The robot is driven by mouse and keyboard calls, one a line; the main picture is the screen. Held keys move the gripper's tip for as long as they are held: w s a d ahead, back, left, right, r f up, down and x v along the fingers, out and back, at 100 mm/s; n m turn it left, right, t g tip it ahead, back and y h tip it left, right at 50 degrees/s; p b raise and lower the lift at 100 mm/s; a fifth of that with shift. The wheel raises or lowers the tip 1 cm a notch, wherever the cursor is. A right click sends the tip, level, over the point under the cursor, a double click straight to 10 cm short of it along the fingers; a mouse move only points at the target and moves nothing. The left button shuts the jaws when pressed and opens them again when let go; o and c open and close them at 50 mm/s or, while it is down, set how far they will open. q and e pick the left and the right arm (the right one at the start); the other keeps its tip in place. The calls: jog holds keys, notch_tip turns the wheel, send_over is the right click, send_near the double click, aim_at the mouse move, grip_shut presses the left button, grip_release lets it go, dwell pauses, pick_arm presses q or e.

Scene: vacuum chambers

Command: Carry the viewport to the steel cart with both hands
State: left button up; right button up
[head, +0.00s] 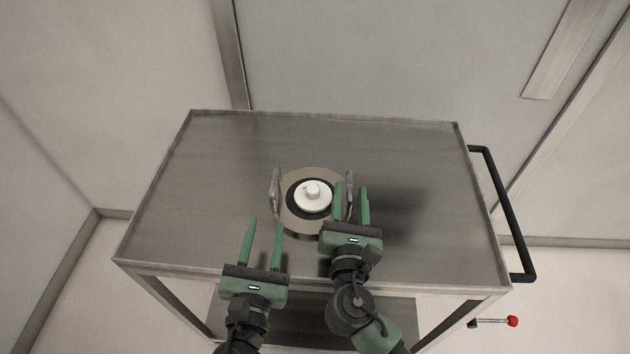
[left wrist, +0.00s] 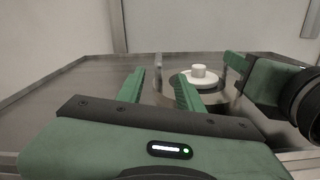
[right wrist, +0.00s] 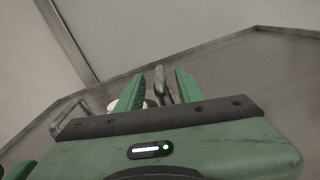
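The viewport (head: 298,222) is a round metal disc with a dark ring, a white centre knob and two upright grey side handles. It lies flat on the steel cart (head: 410,160). My right gripper (head: 350,187) is open, its fingers on either side of the right handle (right wrist: 160,82); I cannot tell if they touch it. My left gripper (head: 264,223) is open and empty, in front of the left handle (head: 276,190) and apart from it. In the left wrist view this handle (left wrist: 158,66) shows beyond the open fingers.
The cart top has a low raised rim and is bare around the viewport. A black push handle (head: 510,225) is on the cart's right end. A red-tipped rod (head: 512,321) shows low at the right. Pale walls stand behind and to the left.

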jog(key=s, duration=0.5)
jog(key=s+a, duration=0.1)
jog(key=s, duration=0.1)
jog(key=shift+s, duration=0.35)
pick_arm(q)
jog(key=shift+s, duration=0.1)
